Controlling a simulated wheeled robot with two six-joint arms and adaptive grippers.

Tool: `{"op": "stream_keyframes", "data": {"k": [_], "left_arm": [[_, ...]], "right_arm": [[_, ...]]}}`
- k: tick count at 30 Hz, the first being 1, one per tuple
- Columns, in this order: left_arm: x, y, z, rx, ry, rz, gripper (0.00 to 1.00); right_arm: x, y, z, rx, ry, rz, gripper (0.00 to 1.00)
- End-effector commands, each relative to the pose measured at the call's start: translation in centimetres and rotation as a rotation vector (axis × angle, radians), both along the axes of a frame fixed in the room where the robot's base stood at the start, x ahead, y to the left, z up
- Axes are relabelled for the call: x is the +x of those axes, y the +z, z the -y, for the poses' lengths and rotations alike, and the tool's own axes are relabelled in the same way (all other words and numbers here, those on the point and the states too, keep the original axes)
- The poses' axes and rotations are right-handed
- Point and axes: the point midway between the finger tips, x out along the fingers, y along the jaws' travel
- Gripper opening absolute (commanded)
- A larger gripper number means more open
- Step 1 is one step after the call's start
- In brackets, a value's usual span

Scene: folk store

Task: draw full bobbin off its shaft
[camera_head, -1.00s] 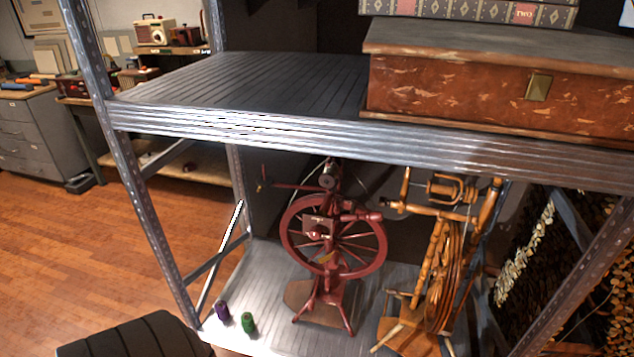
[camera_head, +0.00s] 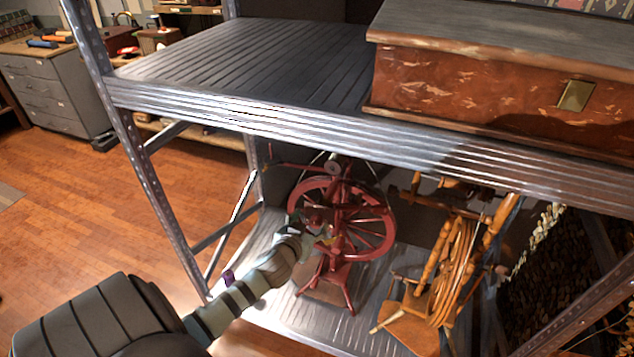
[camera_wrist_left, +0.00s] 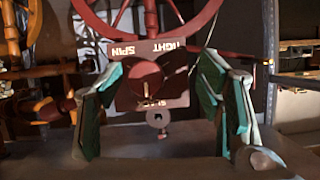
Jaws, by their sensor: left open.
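The red spinning wheel (camera_head: 350,215) stands on the lower shelf. A grey round part (camera_head: 333,169) sits at its top, close under the upper shelf's edge; I cannot tell whether it is a full bobbin. My left gripper (camera_head: 312,226) is at the near left of the wheel, in front of its small panel. In the left wrist view my open gripper (camera_wrist_left: 162,78) has its green-padded fingers on both sides of the lettered panel (camera_wrist_left: 150,75), with nothing gripped. A purple spool (camera_head: 228,278) stands beside my left arm. My right gripper is not in view.
The upper shelf's metal edge (camera_head: 300,120) overhangs the wheels. A wooden spinning wheel (camera_head: 460,265) stands just right, its top partly hidden by that edge. A shelf post (camera_head: 135,175) rises at left. A brown chest (camera_head: 480,90) lies on the upper shelf.

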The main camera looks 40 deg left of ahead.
Motion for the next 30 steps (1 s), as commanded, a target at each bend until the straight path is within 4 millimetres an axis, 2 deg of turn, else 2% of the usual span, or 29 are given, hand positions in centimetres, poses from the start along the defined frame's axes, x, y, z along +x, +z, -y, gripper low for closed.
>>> {"op": "stream_keyframes", "data": {"k": [1,3,6,7,14,24,30], "left_arm": [[1.0,3.5,0.0,0.001,0.000,0.066,0.61],[2.0,7.1,0.1,-0.003,0.001,0.143,0.61],[2.7,10.2,0.3,-0.007,0.000,0.213,0.61],[2.9,10.6,0.3,-0.008,0.000,0.223,0.61],[4.9,10.3,-0.3,-0.012,0.000,0.234,0.61],[10.4,8.9,-2.2,-0.012,-0.001,0.232,0.61],[12.6,8.5,-3.0,-0.011,-0.002,0.232,0.61]], "right_arm": [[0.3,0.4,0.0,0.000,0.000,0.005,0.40],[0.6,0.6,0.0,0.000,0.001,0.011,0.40],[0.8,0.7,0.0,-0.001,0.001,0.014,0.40],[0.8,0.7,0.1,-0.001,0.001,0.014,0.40],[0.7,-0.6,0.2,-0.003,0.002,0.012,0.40],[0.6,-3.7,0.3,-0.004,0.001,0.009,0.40],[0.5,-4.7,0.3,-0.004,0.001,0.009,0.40]]}}
